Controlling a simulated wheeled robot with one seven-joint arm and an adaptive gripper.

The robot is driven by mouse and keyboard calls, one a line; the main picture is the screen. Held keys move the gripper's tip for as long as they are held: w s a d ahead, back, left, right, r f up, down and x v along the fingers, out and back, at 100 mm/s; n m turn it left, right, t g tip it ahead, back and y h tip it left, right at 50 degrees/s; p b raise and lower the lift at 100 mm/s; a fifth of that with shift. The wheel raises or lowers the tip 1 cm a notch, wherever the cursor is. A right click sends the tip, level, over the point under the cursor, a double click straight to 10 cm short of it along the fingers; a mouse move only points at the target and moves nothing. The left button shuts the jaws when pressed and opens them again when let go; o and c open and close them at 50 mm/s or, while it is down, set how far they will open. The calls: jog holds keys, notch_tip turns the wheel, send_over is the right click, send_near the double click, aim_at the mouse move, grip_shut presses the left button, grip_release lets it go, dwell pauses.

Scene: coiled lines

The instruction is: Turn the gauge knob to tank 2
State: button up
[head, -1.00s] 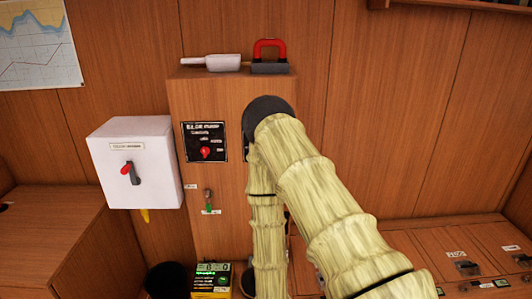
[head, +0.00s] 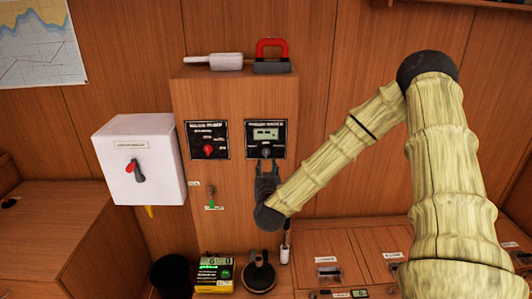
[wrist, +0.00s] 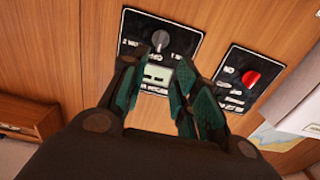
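The gauge plate (head: 283,135) is black with a small pale display (head: 266,134), at the upper right of the wooden cabinet front. The gauge knob (head: 266,152) is grey and sits below the display; its pointer direction and lettering are too small to read. In the wrist view the plate appears turned over, with the knob (wrist: 160,39) beyond the fingertips and uncovered. My gripper (head: 267,167) is just below the knob in the head view. Its two teal-padded fingers (wrist: 157,66) are apart with nothing between them. I cannot tell the exact gap to the panel.
A second black plate with a red knob (head: 208,149) sits to the left. A white box with a red-and-black lever (head: 137,172) hangs further left. A scoop (head: 212,61) and a red-handled block (head: 271,58) lie on top.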

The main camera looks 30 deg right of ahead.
aim_at(266, 151)
jog(key=p+x, duration=0.2)
jog(key=x, duration=0.9)
jog(key=shift+d+r+p, duration=0.1)
jog(key=shift+r+p, duration=0.05)
jog(key=shift+p, duration=0.25)
grip_shut()
